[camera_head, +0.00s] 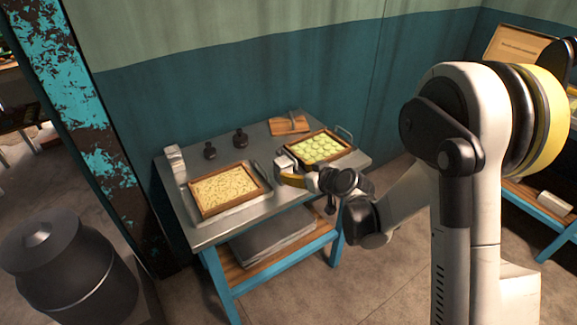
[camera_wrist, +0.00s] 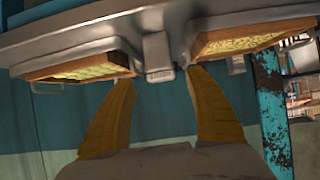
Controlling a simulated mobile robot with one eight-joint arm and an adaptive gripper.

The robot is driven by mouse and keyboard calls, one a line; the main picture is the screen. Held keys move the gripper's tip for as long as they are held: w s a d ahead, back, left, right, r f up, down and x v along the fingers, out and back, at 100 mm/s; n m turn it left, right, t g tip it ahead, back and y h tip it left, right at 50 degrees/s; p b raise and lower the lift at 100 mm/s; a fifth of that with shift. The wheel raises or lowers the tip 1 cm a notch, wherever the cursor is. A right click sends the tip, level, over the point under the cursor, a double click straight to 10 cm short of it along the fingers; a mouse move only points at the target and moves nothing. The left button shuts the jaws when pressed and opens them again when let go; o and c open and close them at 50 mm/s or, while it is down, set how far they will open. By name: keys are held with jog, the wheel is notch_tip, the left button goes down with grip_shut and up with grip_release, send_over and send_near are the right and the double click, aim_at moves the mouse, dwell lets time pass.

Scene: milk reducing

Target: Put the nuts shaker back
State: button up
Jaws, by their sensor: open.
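A pale block-like container (camera_head: 282,162), which may be the nuts shaker, stands on the metal table between two trays. It also shows as a grey shape (camera_wrist: 158,55) in the wrist view, where the scene appears upside down. My gripper (camera_head: 290,177) is open at the table's front side, its yellow fingers close to this container. In the wrist view my gripper (camera_wrist: 157,80) has one fingertip on each side of the container, with gaps visible. A similar white container (camera_head: 175,158) stands at the table's back left. No label can be read on either.
The metal table (camera_head: 205,231) holds a tray of pale strips (camera_head: 227,190) on the left and a tray of green slices (camera_head: 317,149) on the right. A wall (camera_head: 350,80) closes the back.

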jog(key=s+d+r+m+g+h, duration=0.1)
jog(key=s+d+r+m+h, duration=0.1)
jog(key=s+d+r, duration=0.4)
jog(key=s+d+r+m+h, duration=0.15)
jog(key=s+r, duration=0.25)
jog(key=s, duration=0.5)
jog(key=s+d+r+m+g+h, duration=0.1)
jog(key=s+d+r, duration=0.35)
jog(key=s, duration=0.25)
jog(key=s+d+m+g+h, duration=0.1)
jog(key=s+d, duration=0.4)
jog(key=s, duration=0.5)
jog(key=shift+f+m+h, duration=0.35)
jog(key=shift+m+h, duration=0.3)
